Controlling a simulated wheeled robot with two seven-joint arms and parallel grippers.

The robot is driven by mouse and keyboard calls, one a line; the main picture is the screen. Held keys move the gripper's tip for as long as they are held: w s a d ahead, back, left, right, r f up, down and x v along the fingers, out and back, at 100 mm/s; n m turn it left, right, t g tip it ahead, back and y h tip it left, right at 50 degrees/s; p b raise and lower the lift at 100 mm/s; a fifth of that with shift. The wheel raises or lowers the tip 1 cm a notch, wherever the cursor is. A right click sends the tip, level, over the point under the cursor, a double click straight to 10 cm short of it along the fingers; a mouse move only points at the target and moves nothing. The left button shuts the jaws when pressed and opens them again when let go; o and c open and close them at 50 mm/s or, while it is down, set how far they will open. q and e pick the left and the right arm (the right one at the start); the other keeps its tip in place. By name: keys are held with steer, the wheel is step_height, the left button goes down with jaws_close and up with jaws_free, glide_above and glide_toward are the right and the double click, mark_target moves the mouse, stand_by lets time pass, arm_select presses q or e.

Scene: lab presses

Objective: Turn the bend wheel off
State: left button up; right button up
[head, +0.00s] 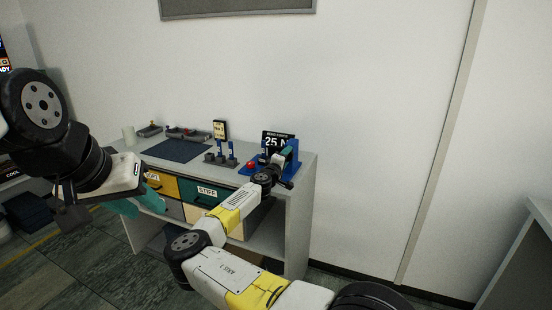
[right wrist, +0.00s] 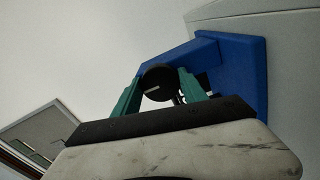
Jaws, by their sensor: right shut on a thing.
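The bend wheel is a round black knob with a pale line across its face; it shows in the right wrist view (right wrist: 158,77). It sits on a blue bend device (right wrist: 236,72), which stands at the right end of the bench in the head view (head: 293,147). My right gripper (right wrist: 160,88) has its two green fingers on either side of the wheel, shut on it. In the head view my right gripper (head: 279,160) hides the wheel. My left gripper (head: 135,203) hangs in front of the bench at the left, away from the device; its finger gap is unclear.
A black display (head: 279,140) reading 25 N and a red button (head: 251,166) are by the device. A small stand with blue-topped posts (head: 220,155), a dark mat (head: 179,150) and trays are on the bench (head: 303,200). Labelled drawers (head: 208,192) are below.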

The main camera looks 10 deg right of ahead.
steer(key=shift+f, duration=0.1)
stand_by(0.4)
steer(key=o, duration=1.4)
steer(key=v, duration=0.7)
steer(key=shift+s+a, duration=0.25)
steer(key=shift+s, duration=0.1)
